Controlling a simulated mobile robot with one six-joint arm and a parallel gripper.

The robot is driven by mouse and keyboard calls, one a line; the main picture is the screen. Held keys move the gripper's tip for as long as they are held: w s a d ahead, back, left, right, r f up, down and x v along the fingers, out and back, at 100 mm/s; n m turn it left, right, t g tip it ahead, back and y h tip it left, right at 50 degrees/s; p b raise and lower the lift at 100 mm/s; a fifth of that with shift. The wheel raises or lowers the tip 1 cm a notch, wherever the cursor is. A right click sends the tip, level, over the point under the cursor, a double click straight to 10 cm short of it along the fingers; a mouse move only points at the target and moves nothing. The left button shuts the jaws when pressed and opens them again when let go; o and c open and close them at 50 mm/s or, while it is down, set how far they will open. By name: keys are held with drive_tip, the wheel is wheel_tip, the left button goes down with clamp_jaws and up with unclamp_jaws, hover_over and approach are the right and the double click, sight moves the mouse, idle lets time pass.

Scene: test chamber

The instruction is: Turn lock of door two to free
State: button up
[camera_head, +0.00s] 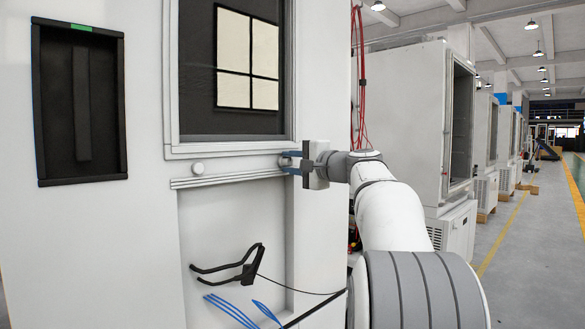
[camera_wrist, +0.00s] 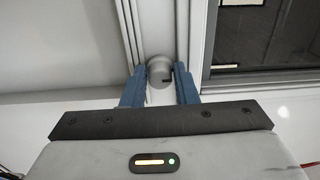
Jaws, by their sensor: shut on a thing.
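A round grey lock knob (camera_wrist: 160,67) with a dark notch in its lower right side sits on the white panel beside the ribbed trim. My gripper (camera_head: 287,161) is at the right end of the trim, below the window of the door (camera_head: 242,184). In the wrist view the two blue fingers of my gripper (camera_wrist: 160,82) stand on either side of the knob and are shut on it. In the head view the fingers mostly hide this knob.
A black recessed handle panel (camera_head: 82,105) with a green mark is at the left. Black bent brackets (camera_head: 228,265) and blue cables (camera_head: 230,310) are below. Red cables (camera_head: 358,75) hang behind my arm. More white cabinets (camera_head: 415,110) line the aisle at the right.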

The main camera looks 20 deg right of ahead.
idle(0.3)
drive_tip(key=o, duration=1)
drive_tip(key=shift+c, duration=0.2)
drive_tip(key=v, duration=0.7)
drive_tip(key=shift+s+d, duration=0.15)
drive_tip(key=shift+s, duration=0.2)
